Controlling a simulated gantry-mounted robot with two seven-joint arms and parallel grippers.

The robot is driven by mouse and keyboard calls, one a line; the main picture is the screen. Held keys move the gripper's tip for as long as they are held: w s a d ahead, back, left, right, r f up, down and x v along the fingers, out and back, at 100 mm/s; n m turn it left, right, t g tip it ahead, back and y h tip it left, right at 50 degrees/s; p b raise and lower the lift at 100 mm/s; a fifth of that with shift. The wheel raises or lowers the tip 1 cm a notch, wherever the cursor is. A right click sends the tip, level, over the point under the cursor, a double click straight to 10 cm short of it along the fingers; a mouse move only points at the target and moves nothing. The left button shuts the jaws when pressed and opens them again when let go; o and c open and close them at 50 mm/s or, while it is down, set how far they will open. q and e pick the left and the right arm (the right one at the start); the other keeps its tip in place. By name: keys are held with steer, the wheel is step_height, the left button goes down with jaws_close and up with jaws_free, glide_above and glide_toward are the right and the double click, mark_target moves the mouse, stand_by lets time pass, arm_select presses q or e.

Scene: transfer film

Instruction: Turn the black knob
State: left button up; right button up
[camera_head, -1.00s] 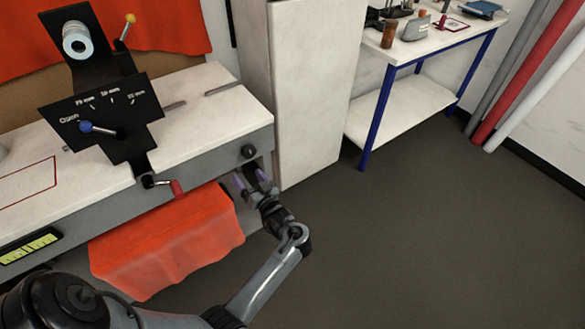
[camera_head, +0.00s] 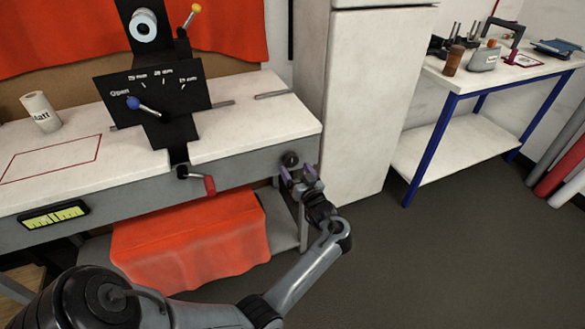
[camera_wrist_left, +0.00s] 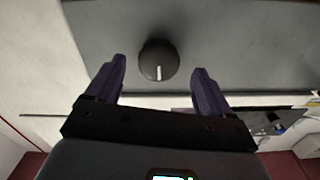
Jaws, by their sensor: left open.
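The black knob (camera_head: 290,159) sits on the grey front face of the workbench, near its right end. In the left wrist view the knob (camera_wrist_left: 158,60) is round, with a white pointer mark toward the bottom of the picture. My left gripper (camera_head: 297,173) is open in front of the knob, its purple fingers pointing at the bench face. In the left wrist view the fingertips (camera_wrist_left: 158,68) stand on either side of the knob with gaps between. I cannot tell how deep the fingers reach. My right gripper is not in view.
The white bench top (camera_head: 250,122) carries a black panel (camera_head: 155,100) with levers. A red-handled crank (camera_head: 209,185) juts from the bench front, left of the knob. A white cabinet (camera_head: 370,100) stands right of the bench. A red cloth (camera_head: 190,240) lies below.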

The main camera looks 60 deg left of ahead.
mark_target(292, 164)
arm_select(q)
steer(key=shift+w+a+b, duration=0.15)
steer(key=shift+a+b, duration=0.05)
steer(key=shift+a, duration=0.7)
steer(key=shift+w+a+b, duration=0.15)
steer(key=shift+a+b, duration=0.05)
steer(key=shift+a, duration=0.65)
steer(key=c, duration=1.1)
steer(key=shift+o, duration=0.2)
